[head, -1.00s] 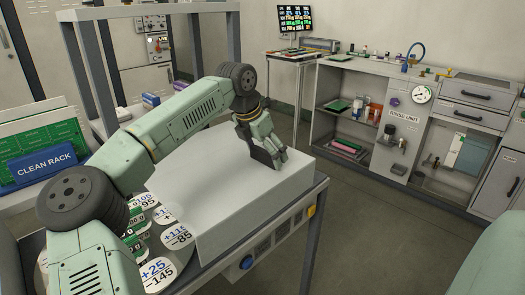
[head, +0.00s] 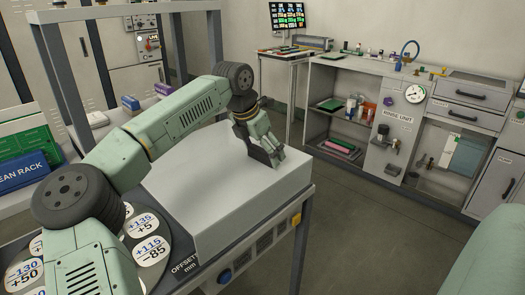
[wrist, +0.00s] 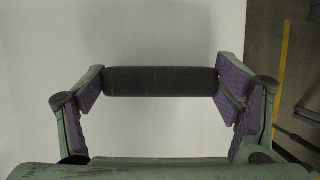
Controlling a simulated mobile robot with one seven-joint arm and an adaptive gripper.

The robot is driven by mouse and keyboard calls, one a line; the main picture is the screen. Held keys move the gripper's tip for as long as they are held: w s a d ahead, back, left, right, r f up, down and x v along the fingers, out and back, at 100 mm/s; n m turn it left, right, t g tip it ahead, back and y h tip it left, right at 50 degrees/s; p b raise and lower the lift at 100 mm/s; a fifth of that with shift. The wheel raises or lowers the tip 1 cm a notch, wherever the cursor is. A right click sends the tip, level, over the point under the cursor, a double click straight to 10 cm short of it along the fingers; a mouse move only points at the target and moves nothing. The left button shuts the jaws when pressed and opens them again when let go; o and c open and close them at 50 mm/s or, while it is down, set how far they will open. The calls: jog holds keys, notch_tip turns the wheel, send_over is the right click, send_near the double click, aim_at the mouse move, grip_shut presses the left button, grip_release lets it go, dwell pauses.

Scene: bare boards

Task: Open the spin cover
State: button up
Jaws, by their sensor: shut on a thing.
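The spin cover (head: 215,185) is a pale grey box-shaped hood on the bench. It lies over part of a dark disc (head: 118,264) with round white number labels. My gripper (head: 268,158) is at the top of the cover near its far right end. In the wrist view, the cover's dark handle bar (wrist: 160,81) lies across the picture, with my gripper's purple-padded fingers against its two ends. My gripper is shut on this handle. The disc's part under the cover is hidden.
The bench has a dark frame and a yellow block (head: 295,219) at its right corner. Clear floor (head: 365,225) lies between it and the rinse unit (head: 395,117). The clean rack (head: 22,172) is at the left. A side table (head: 284,55) stands behind.

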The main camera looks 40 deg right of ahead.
jog(key=o, duration=1.6)
jog(key=v, duration=1.2)
jog(key=shift+d, duration=0.1)
